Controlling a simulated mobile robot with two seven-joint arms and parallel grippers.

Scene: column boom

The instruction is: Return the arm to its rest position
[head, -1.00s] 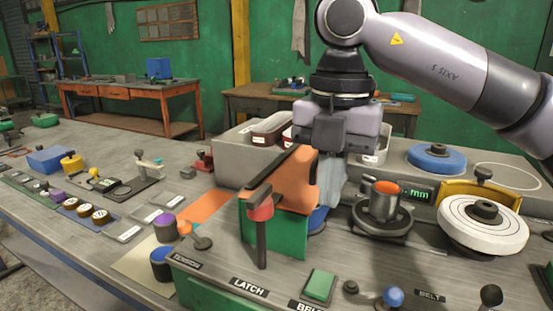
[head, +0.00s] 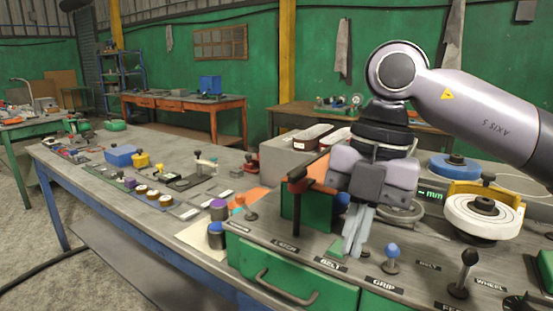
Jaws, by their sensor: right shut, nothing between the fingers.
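My right arm comes in from the right edge of the head view and bends down at a round joint. My right gripper (head: 354,250) hangs from it, pointing down over the control panel (head: 300,262), with its grey fingers together and nothing between them. The fingertips are close to the panel face near the labels; I cannot tell whether they touch it. The gripper hides part of the green box with the orange top (head: 307,208) behind it. My left gripper does not show.
A blue-knobbed lever (head: 392,253) and a black-knobbed lever (head: 466,262) stand right of the gripper. A white wheel (head: 470,217) and a blue disc (head: 453,166) lie behind. The workbench (head: 120,205) at left holds blocks and small parts. Air above the bench is open.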

